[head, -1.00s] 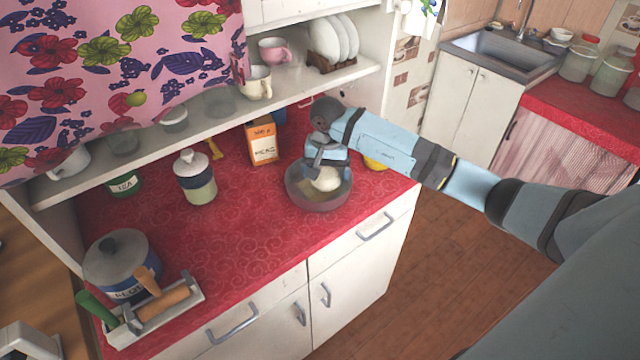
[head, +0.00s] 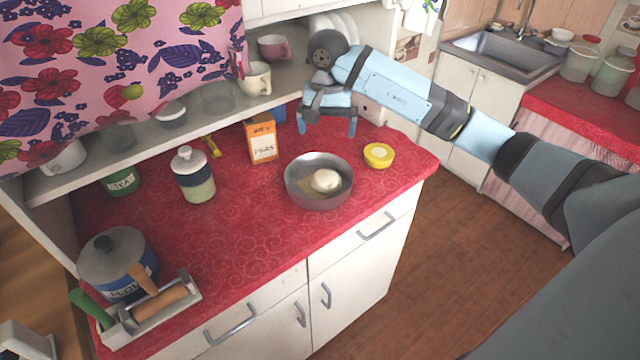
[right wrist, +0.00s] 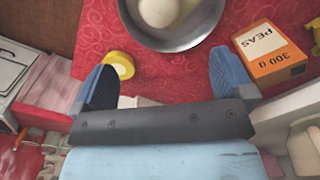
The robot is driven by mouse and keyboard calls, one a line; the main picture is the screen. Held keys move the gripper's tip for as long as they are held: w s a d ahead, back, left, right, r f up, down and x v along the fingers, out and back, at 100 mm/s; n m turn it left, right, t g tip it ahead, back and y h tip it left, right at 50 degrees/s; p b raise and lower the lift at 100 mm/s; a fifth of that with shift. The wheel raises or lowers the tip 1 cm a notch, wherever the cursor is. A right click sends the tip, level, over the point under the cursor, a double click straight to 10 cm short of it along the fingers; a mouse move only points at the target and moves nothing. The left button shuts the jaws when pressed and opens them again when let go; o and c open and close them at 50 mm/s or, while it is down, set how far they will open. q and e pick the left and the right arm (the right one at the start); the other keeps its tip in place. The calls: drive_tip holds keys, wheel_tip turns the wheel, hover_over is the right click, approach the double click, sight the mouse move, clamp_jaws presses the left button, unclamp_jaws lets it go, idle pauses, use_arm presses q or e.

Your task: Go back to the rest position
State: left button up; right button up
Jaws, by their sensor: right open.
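My right gripper (head: 328,122) is open and empty above the back of the red counter (head: 240,240), behind the bowl. In the right wrist view its two blue fingers (right wrist: 168,85) stand wide apart with nothing between them. A grey bowl (head: 300,193) sits on the counter, apart from the gripper, with a round whitish ball (head: 325,181) in it. The bowl (right wrist: 180,42) and ball (right wrist: 160,10) also show at the top of the right wrist view. My left gripper does not show.
The shelf (head: 200,118) with cups (head: 257,80) is close behind. A lidded jar (head: 194,177) and flour pot (head: 117,262) stand left.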

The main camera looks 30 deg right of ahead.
drive_tip(key=shift+r, duration=0.6)
